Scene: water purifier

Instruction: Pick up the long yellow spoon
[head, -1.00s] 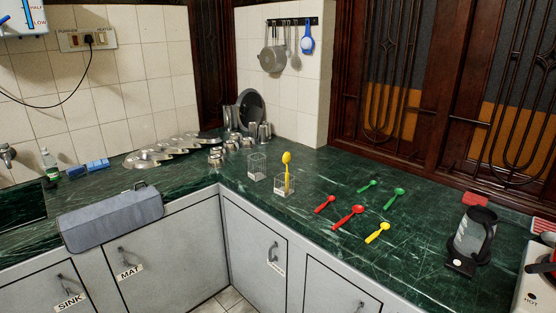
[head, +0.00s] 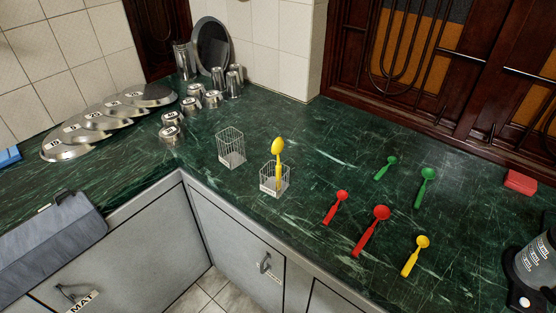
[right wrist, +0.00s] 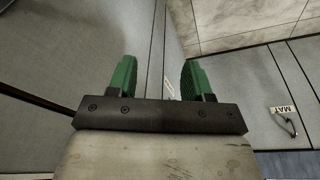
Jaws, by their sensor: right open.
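A long yellow spoon (head: 278,158) stands upright, bowl up, in a small clear wire-like holder (head: 266,184) with a label on the green counter. A shorter yellow spoon (head: 414,257) lies flat on the counter to the right. My right gripper (right wrist: 158,75) shows in the right wrist view with its two green fingers apart and nothing between them. Grey cabinet doors are behind it, and no spoon shows there. My left gripper is not in either view.
A second, taller wire holder (head: 231,147) stands left of the spoon's holder. Two red spoons (head: 373,230) and two green spoons (head: 426,187) lie to the right. Metal cups and plates (head: 108,119) stand at the back left. A dark jar (head: 535,263) is at the right edge.

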